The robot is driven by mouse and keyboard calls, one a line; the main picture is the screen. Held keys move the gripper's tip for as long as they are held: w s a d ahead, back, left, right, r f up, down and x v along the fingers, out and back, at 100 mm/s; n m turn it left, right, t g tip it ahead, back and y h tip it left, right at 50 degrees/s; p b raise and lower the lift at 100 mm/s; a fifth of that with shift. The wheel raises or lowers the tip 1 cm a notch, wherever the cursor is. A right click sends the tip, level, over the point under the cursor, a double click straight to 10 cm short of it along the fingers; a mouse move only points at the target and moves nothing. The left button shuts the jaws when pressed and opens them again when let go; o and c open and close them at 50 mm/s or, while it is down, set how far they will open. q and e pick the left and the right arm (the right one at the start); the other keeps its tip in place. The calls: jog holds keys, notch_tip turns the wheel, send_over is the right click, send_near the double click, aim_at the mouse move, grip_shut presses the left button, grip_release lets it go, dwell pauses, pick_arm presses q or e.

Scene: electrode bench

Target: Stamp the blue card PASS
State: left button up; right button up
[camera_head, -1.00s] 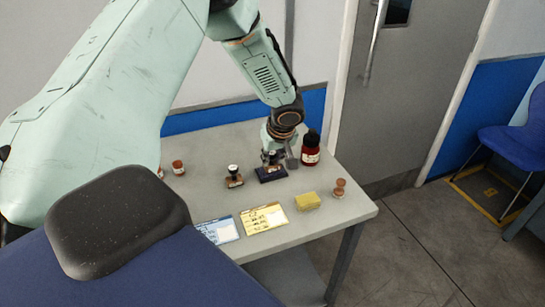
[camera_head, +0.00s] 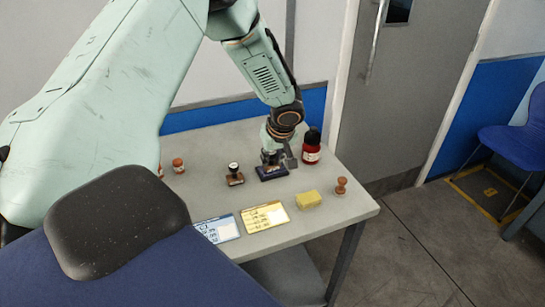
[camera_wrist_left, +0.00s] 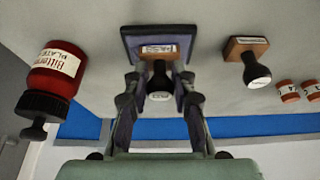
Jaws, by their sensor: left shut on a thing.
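My left gripper (camera_head: 279,156) is shut on the handle of a dark-knobbed stamp (camera_wrist_left: 160,80) at the dark blue ink pad (camera_head: 272,173). In the left wrist view the stamp's labelled wooden block shows against the pad (camera_wrist_left: 131,36). Its label is too small to read, and I cannot tell if the stamp touches the pad. The blue card (camera_head: 219,230) lies near the front edge of the bench, partly hidden by my own body. My right gripper is not in view.
A second stamp (camera_head: 235,176) stands left of the pad, and a red bottle (camera_head: 311,148) right of it. A yellow card (camera_head: 265,215), yellow block (camera_head: 308,200) and wooden stamp (camera_head: 341,187) line the front. Small red pots (camera_head: 178,165) stand at left. Bench between pad and cards is clear.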

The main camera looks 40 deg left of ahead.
pick_arm(q)
jog(key=shift+w, duration=0.1)
jog(key=shift+f+b, duration=0.1)
jog(key=shift+b, duration=0.25)
dwell(0.9)
dwell(0.5)
jog(key=shift+r+p, duration=2.05)
jog(key=shift+r, duration=1.5)
